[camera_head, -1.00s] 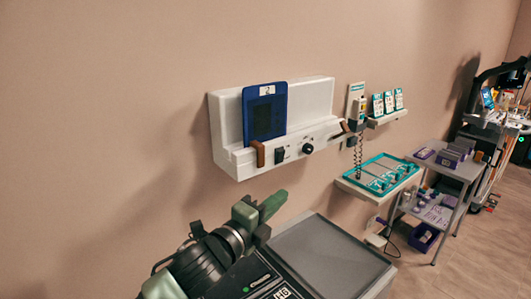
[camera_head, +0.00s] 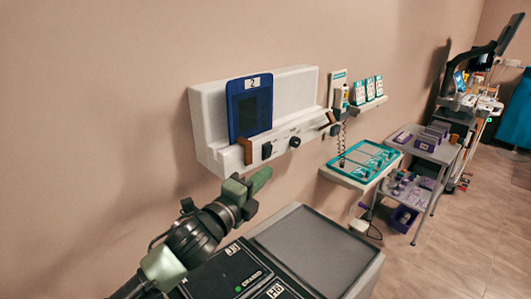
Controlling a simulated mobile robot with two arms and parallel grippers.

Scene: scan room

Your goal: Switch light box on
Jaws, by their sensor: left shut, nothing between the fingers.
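The light box (camera_head: 208,115) is a white wall unit with a sloped front ledge. A dark blue film sheet (camera_head: 250,118) marked "2" stands against its left part. The ledge carries a black rocker switch (camera_head: 266,151) and, to its right, a round black knob (camera_head: 295,142). I cannot tell which way the switch is set. The panel looks unlit. My left gripper (camera_head: 266,176), with green fingers, is shut and empty. Its tip shows just below the switch in the picture; I cannot tell whether it touches the box. My right gripper is not in view.
Brown clips (camera_head: 246,150) stick out from the ledge. A black-topped unit with a grey tray (camera_head: 318,250) lies below. To the right are a shelf with a teal tray (camera_head: 363,160), a coiled cord (camera_head: 342,145) and a grey cart (camera_head: 440,150). Open floor lies at the right.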

